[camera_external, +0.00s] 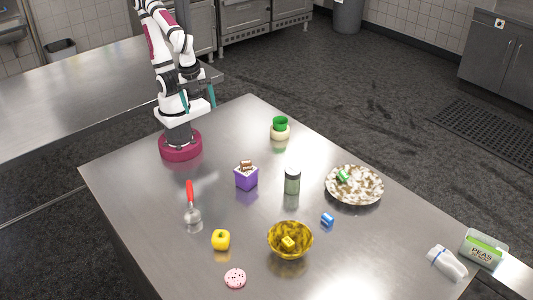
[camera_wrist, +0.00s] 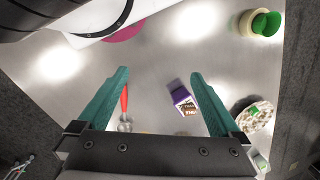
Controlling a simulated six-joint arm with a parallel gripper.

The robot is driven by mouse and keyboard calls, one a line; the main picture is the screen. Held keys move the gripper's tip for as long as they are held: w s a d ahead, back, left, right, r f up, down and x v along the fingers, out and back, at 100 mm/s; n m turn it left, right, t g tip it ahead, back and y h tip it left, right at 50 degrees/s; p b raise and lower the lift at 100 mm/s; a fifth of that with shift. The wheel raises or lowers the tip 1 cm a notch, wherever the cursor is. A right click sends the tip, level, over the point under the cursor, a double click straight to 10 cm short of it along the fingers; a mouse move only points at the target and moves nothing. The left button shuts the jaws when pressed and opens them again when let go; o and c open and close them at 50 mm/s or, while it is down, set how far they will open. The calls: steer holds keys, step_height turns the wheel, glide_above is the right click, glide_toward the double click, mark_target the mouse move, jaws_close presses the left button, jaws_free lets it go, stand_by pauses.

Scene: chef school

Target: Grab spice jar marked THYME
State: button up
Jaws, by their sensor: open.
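A spice jar (camera_external: 292,181) with a dark lid and greenish contents stands upright near the middle of the table in the external view. Its label is too small to read, so I cannot confirm THYME. I cannot make the jar out in the wrist view; my gripper's right finger may hide it. My gripper (camera_external: 199,107) is open and empty, raised near my base, behind and left of the jar and well apart from it. In the wrist view my gripper's (camera_wrist: 159,73) two teal fingers are spread with bare table between their tips.
A purple box (camera_external: 246,178) stands left of the jar, and a patterned plate (camera_external: 369,196) lies to its right. A yellow bowl (camera_external: 274,243), blue item (camera_external: 327,219) and yellow apple (camera_external: 220,239) are nearer. A red-handled utensil (camera_external: 191,198) lies left. A green-topped cream object (camera_external: 280,130) stands behind.

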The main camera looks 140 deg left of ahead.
stand_by(0.7)
steer(key=w+a+f+n+t+y, duration=0.2)
steer(key=w+a+f+t, duration=0.15)
steer(key=w+a, duration=0.8)
steer(key=t+h, duration=0.7)
steer(key=t, duration=0.3)
glide_toward(296, 185)
steer(key=shift+n, duration=0.4)
steer(key=x, duration=0.7)
steer(key=shift+w+f, duration=0.1)
steer(key=shift+w, duration=0.1)
steer(key=c, duration=1.5)
